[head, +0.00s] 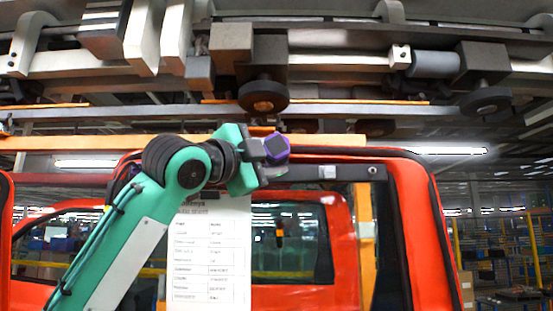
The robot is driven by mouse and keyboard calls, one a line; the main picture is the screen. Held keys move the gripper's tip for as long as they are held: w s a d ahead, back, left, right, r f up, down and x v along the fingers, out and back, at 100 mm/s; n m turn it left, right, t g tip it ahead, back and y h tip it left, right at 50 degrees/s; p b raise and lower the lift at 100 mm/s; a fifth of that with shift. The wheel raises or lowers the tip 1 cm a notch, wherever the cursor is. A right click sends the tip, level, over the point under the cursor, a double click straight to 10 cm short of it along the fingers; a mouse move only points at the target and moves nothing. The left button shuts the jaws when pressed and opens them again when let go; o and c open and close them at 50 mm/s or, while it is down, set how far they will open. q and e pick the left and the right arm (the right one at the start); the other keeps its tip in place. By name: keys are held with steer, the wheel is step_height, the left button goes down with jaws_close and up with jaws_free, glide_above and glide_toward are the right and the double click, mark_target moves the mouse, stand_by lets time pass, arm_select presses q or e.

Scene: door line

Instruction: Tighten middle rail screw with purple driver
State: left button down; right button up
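My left arm rises from the lower left, and its gripper (262,152) is at the top edge of the red door frame. A purple driver (277,147), seen nearly end-on with a dark centre, sits at the gripper's fingers, which appear closed on it. A dark rail (345,172) runs along the top of the door opening to the right of the gripper, with a pale block on it. The middle screw is not visible; the gripper and driver may cover it. My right gripper is not in view.
A printed sheet (209,250) hangs just below the gripper. A red door frame (420,220) surrounds the opening, with a red vehicle cab (290,235) behind it. Overhead conveyor machinery with round dark wheels (263,95) hangs close above the gripper. An orange bar (80,142) crosses behind the arm.

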mark_target(271, 146)
arm_select(q)
steer(key=shift+s, duration=0.6)
steer(key=shift+s+b, duration=0.6)
steer(key=shift+s, duration=0.6)
steer(key=shift+s+b, duration=0.4)
steer(key=shift+s, duration=1.15)
steer(key=shift+r, duration=0.1)
steer(key=shift+w, duration=0.15)
